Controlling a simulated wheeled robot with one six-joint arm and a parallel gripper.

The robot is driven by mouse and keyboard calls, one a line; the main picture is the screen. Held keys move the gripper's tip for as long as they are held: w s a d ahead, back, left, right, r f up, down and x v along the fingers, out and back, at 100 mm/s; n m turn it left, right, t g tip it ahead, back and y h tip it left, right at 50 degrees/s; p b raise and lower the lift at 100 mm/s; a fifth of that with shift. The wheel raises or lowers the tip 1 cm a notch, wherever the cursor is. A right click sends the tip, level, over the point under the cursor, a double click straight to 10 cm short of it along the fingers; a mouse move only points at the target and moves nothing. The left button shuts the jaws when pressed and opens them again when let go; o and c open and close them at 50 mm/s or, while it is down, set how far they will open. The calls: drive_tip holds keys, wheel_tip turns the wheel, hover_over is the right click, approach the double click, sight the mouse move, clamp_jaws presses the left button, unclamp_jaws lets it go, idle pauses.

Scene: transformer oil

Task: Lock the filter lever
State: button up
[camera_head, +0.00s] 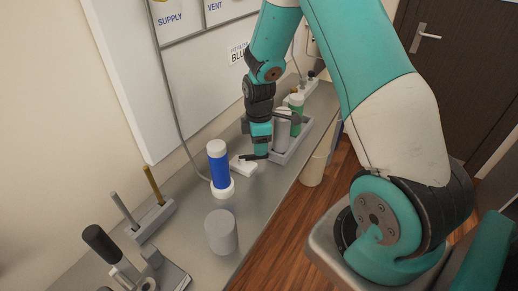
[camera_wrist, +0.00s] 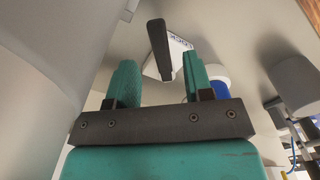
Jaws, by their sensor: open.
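The filter lever is a black bar (camera_wrist: 158,48) on a white block (camera_wrist: 178,58) with partly visible "LOCK" lettering in the wrist view. In the head view, the dark lever (camera_head: 252,157) lies over the white block (camera_head: 243,167), beside the blue filter cylinder (camera_head: 219,172) with its white cap and base. My gripper (camera_wrist: 159,70) is open, with one teal finger on each side of the lever's line in the picture. I cannot tell whether either finger touches it. In the head view, my gripper (camera_head: 260,150) points down just above the block.
Behind my gripper, a grey tray (camera_head: 297,143) holds bottles, one with green (camera_head: 296,112). A grey cylinder (camera_head: 221,232) stands near the bench's front edge. A rack with two upright rods (camera_head: 150,222) and a black-handled device (camera_head: 105,246) stand at left. The wall is close behind.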

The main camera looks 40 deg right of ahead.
sight(253, 159)
drive_tip(key=shift+f, duration=1.85)
clamp_jaws()
